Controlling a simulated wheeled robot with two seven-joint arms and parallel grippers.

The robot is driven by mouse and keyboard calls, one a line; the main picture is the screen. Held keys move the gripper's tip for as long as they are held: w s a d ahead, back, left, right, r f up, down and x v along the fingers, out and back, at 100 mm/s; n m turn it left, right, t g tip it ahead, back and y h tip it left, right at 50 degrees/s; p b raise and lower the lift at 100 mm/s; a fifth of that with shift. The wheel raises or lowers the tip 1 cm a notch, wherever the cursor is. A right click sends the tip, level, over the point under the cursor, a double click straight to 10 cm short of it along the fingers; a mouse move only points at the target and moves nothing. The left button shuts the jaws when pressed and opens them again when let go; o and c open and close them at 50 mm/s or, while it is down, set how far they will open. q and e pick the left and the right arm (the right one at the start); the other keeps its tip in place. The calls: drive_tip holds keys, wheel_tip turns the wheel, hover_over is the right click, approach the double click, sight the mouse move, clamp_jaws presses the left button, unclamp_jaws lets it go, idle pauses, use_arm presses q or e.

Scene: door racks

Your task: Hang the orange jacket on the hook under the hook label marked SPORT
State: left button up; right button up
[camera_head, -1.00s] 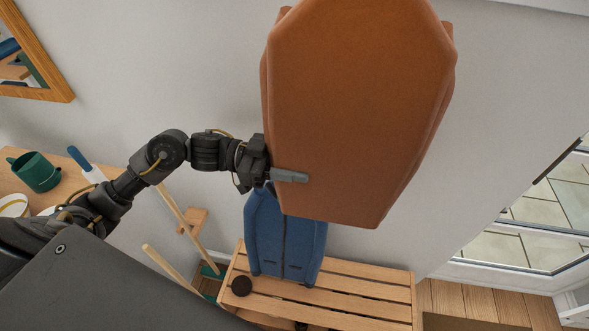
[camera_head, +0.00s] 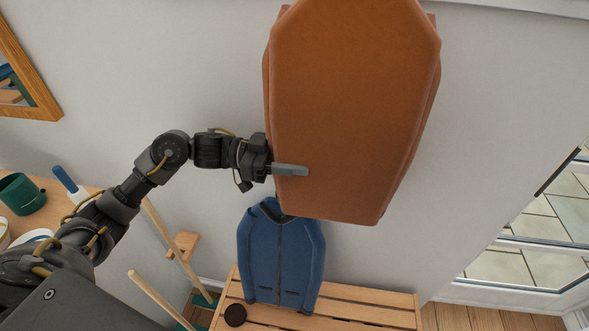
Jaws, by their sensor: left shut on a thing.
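The orange jacket (camera_head: 355,100) hangs large in the upper middle of the head view, close to the camera and running off the top edge. My left gripper (camera_head: 290,170) is shut on the lower left side of the orange jacket, with one finger showing across its front. The SPORT label and the hooks are not in view. My right gripper is not in view.
A blue jacket (camera_head: 280,255) shows below the orange one, above a slatted wooden bench (camera_head: 355,314). A dark round object (camera_head: 235,315) lies on the bench. A green mug (camera_head: 22,194) stands at left; a mirror (camera_head: 30,75) hangs upper left. A glass door (camera_head: 530,250) is at right.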

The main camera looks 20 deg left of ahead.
use_arm(q)
drive_tip(key=shift+w+a+b, duration=0.2)
drive_tip(key=shift+w+b, duration=0.4)
drive_tip(key=shift+w, duration=0.15)
drive_tip(key=shift+w+f, duration=0.7)
drive_tip(key=shift+f, duration=0.05)
drive_tip(key=shift+a+f+b, duration=0.1)
drive_tip(key=shift+b, duration=0.2)
